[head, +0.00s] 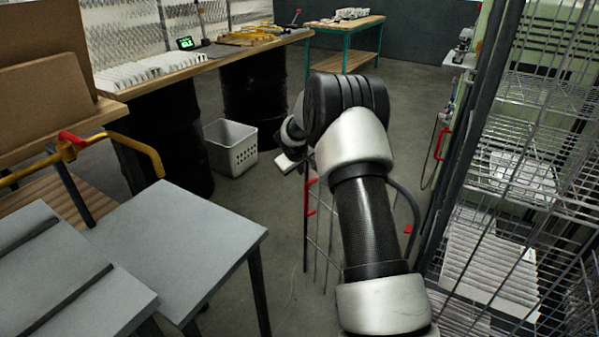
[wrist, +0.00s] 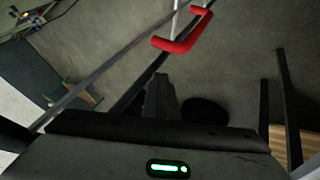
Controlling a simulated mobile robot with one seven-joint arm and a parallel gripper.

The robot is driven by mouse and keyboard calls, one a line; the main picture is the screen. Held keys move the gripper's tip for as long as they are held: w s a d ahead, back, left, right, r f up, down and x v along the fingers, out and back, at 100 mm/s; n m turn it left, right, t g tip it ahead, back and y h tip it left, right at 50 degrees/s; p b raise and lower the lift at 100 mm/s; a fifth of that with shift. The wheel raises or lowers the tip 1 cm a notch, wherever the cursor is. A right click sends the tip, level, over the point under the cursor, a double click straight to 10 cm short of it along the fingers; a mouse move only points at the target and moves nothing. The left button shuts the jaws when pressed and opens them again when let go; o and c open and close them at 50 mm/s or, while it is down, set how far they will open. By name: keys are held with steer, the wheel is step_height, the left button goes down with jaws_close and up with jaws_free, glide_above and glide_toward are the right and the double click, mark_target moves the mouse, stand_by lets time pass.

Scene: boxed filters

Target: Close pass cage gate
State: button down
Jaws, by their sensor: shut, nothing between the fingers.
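The cage gate, a dark-framed wire panel (head: 306,232), stands open in the head view, partly hidden behind my arm. A red handle (head: 311,184) is on its edge. In the wrist view a red U-shaped handle (wrist: 183,44) shows on a dark bar, beyond my gripper's fingers. My gripper (wrist: 161,92) is shut and empty, apart from the handle in the picture; I cannot tell the depth gap. In the head view my arm hides most of the gripper. The wire cage (head: 480,120) stands at the right with shelves and stacked pleated filters (head: 490,262).
A grey table (head: 185,235) is at the front left. A workbench (head: 215,62) on black drums lines the back left, with a pale perforated bin (head: 230,147) beside it. Another red handle (head: 441,143) is near the cage post.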

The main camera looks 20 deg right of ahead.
steer(key=w+d+m+g+h, duration=0.1)
steer(key=d+m, duration=0.2)
steer(key=d, duration=0.8)
steer(key=w+d+m+g+h+p, duration=0.1)
steer(key=d+m, duration=0.2)
steer(key=d, duration=0.9)
steer(key=shift+w+g+h, duration=0.15)
steer(key=shift+g+h, duration=0.15)
steer(key=shift+h, duration=0.1)
steer(key=shift+r, duration=0.15)
